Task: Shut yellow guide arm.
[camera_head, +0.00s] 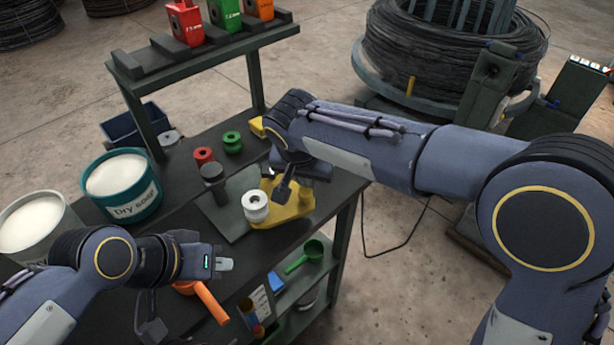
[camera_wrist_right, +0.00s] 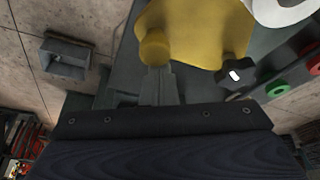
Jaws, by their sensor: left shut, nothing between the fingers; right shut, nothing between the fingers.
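The yellow guide arm (camera_head: 291,210) lies flat on the bench, beside a white roller (camera_head: 255,203) on its left. My right gripper (camera_head: 284,188) is shut and empty, just above the guide arm's upper part. In the right wrist view the yellow guide arm (camera_wrist_right: 200,28) fills the top middle and has a round yellow knob (camera_wrist_right: 154,49). The shut fingertips (camera_wrist_right: 158,75) are right at the knob; I cannot tell whether they touch. A black knob (camera_wrist_right: 235,74) sits at the yellow plate's edge. My left gripper (camera_head: 224,264) is shut and empty, over the bench's front left.
Red (camera_head: 203,156) and green (camera_head: 232,142) spools and a dark post (camera_head: 213,180) stand behind the roller. A teal tub (camera_head: 124,188) stands at the left. An orange-handled tool (camera_head: 211,301) lies near my left gripper. A shelf (camera_head: 200,57) rises behind.

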